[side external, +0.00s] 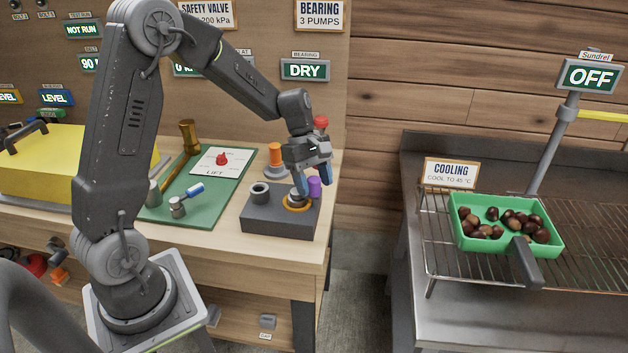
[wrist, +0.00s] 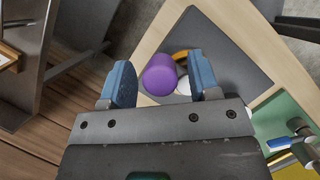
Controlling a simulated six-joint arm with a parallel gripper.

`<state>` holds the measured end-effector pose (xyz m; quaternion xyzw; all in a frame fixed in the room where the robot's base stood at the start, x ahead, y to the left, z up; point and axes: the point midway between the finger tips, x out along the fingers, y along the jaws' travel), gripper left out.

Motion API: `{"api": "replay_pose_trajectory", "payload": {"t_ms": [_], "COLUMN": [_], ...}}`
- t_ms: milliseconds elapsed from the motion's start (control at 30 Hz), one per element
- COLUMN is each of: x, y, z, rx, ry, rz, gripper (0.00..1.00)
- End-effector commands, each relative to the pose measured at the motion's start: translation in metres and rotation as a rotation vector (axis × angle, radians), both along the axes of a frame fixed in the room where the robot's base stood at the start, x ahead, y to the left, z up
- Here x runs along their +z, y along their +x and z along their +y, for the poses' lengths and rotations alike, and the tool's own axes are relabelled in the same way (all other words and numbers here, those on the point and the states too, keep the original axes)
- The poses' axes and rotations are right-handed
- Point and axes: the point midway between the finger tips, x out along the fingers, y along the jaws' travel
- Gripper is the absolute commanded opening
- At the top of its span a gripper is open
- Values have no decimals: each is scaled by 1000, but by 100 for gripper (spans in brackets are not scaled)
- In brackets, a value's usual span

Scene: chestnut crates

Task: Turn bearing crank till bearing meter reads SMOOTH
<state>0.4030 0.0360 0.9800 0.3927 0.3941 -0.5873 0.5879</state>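The bearing meter (side external: 305,70) on the back board reads DRY. A purple knob (side external: 314,187), which looks like the crank's handle, stands at the right side of a dark grey block (side external: 262,217), near an orange ring (side external: 297,203). In the wrist view the purple knob (wrist: 160,75) lies between my two blue fingertips. My gripper (side external: 316,180) points down over the block. Its fingers are apart, with a visible gap on the left of the knob; I cannot tell whether the right finger touches it. The hub under the knob is partly hidden.
A dark cylinder (side external: 260,191) stands on the block's left. An orange-topped pump (side external: 275,157) and a red knob (side external: 321,122) are close behind. A green mat (side external: 205,213) with tools lies left. A green chestnut crate (side external: 460,240) sits on the right-hand rack.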

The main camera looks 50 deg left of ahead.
Motion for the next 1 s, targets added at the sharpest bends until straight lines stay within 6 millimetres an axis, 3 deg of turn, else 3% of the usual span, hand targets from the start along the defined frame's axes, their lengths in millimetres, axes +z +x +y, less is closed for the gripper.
{"api": "replay_pose_trajectory", "payload": {"t_ms": [67,467,767,1000], "x": [0,0,1,1], "y": [0,0,-1,-5], "z": [0,0,-1,-5], "rx": [0,0,-38,-174], "ry": [0,0,-1,-3], "rz": [0,0,0,-1], "gripper": [48,10,10,10]}}
